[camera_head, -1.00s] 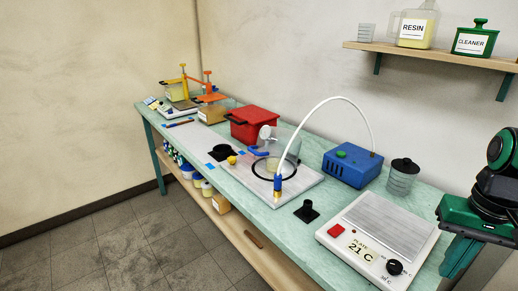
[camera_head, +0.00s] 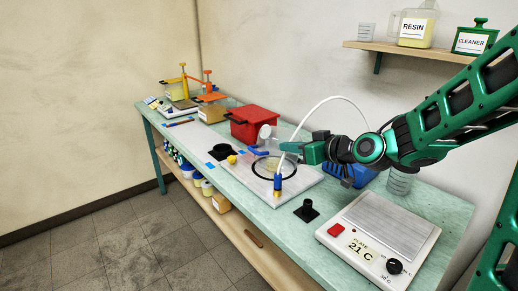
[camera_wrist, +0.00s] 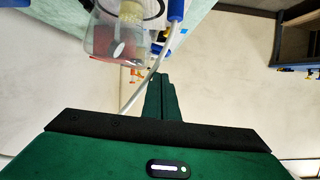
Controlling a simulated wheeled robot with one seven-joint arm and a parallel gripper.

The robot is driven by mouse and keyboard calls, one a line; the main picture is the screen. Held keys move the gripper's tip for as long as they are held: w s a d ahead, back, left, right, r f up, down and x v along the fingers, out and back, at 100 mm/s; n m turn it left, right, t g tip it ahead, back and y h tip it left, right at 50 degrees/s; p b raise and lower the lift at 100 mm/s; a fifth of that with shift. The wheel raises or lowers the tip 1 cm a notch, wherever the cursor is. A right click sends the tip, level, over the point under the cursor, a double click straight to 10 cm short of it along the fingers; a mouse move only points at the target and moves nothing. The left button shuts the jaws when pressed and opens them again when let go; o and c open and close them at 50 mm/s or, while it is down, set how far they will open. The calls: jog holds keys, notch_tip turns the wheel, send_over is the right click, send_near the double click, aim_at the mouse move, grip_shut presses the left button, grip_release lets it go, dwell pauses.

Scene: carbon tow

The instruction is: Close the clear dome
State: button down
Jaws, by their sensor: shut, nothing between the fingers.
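The clear dome (camera_wrist: 100,42) stands tilted open at the back of the white base plate (camera_head: 302,182); in the head view the dome (camera_head: 284,134) is partly hidden by my gripper. A blue handle (camera_head: 258,152) sticks out at its left. The black ring (camera_head: 256,170) on the plate is uncovered. My gripper (camera_head: 284,147) is shut and empty, at the dome's right side in the head view. In the wrist view its closed fingers (camera_wrist: 158,82) point near the dome; I cannot tell whether they touch it.
A white hose (camera_head: 322,100) arches from a blue-capped fitting (camera_head: 277,184) to the blue pump box (camera_head: 346,174), close to my gripper. A red box (camera_head: 254,122) stands behind left. A hot plate (camera_head: 378,228) and black-knobbed piece (camera_head: 306,211) are in front right.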

jog(key=w+a+r, duration=0.1)
jog(key=a, duration=0.1)
jog(key=y, duration=0.1)
send_over(260, 153)
jog(key=shift+d+f+t, duration=0.1)
jog(key=shift+f+t, duration=0.3)
jog(key=shift+f, duration=0.4)
notch_tip(260, 153, down, 3)
jog(key=shift+f, duration=0.5)
